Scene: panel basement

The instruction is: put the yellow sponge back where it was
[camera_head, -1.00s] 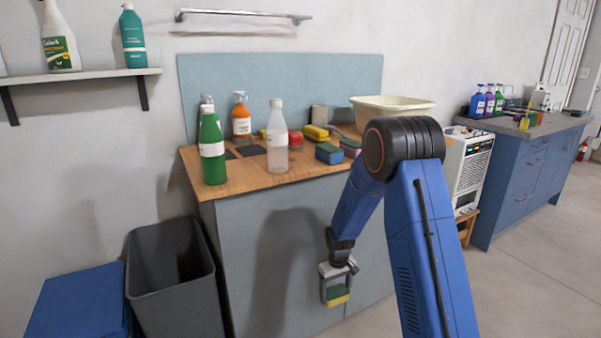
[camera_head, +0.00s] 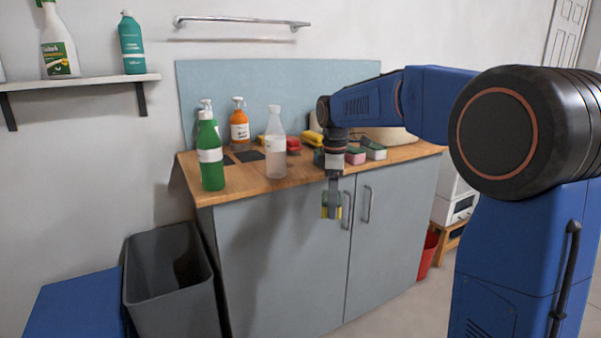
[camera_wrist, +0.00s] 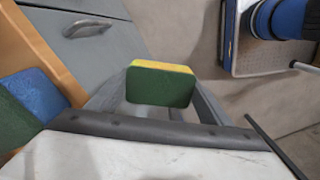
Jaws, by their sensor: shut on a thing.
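My gripper (camera_head: 332,202) is shut on the yellow sponge (camera_head: 325,212), which has a green scouring side. It holds the sponge in front of the cabinet doors, lower than the wooden counter top (camera_head: 262,181). In the wrist view the yellow sponge (camera_wrist: 160,84) sits between the fingers, its green face toward the camera and a yellow edge on top. On the counter behind are several other sponges, among them a pink one (camera_head: 355,156), a red one (camera_head: 293,144) and a yellow one (camera_head: 313,137). My arm partly hides this area.
A green bottle (camera_head: 210,160), a clear bottle (camera_head: 275,150) and an orange bottle (camera_head: 239,128) stand on the counter's left. A cream basin (camera_head: 392,137) is behind my arm. A grey bin (camera_head: 165,290) stands at lower left. Cabinet handles (camera_head: 367,204) stick out near my gripper.

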